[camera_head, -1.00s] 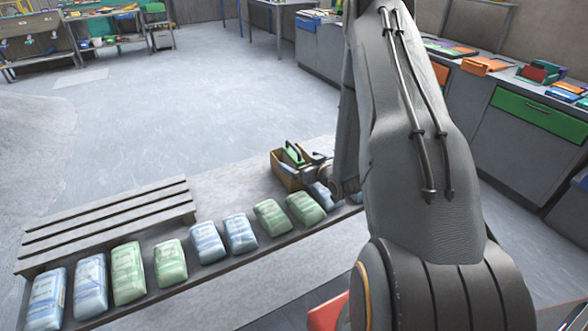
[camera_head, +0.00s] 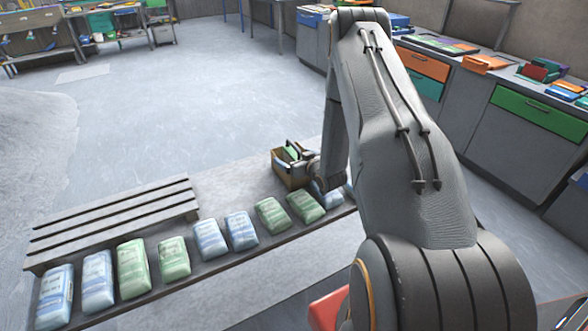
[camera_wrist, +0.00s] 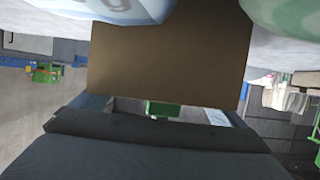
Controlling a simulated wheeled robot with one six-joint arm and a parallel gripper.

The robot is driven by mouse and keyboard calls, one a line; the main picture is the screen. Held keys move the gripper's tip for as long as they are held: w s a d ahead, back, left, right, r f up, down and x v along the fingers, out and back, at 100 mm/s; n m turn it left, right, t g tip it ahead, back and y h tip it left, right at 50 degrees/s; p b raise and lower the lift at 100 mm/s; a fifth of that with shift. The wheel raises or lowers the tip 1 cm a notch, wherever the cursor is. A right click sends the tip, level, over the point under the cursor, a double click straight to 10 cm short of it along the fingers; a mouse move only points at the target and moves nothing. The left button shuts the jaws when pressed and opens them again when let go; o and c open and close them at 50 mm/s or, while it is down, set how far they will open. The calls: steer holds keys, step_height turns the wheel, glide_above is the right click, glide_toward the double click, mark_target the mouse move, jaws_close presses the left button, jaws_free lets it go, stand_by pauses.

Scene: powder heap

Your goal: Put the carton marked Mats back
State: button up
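A small open brown carton (camera_head: 288,174) stands at the right part of the pale platform, behind the row of bags. Something green shows in its top; no marking can be read. My gripper (camera_head: 292,152) is at the carton, with dark parts over or beside its top. In the wrist view a plain brown carton wall (camera_wrist: 165,55) fills the middle, close in front.
A row of green and blue-white bags (camera_head: 132,268) lines the platform's near edge; some are close to the carton. A slatted wooden pallet (camera_head: 115,217) lies at left. Cabinets with drawers (camera_head: 530,130) stand at right. The floor (camera_head: 200,100) behind is clear.

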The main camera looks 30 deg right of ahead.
steer(key=c, duration=0.8)
steer(key=shift+r, duration=0.1)
steer(key=shift+r, duration=0.1)
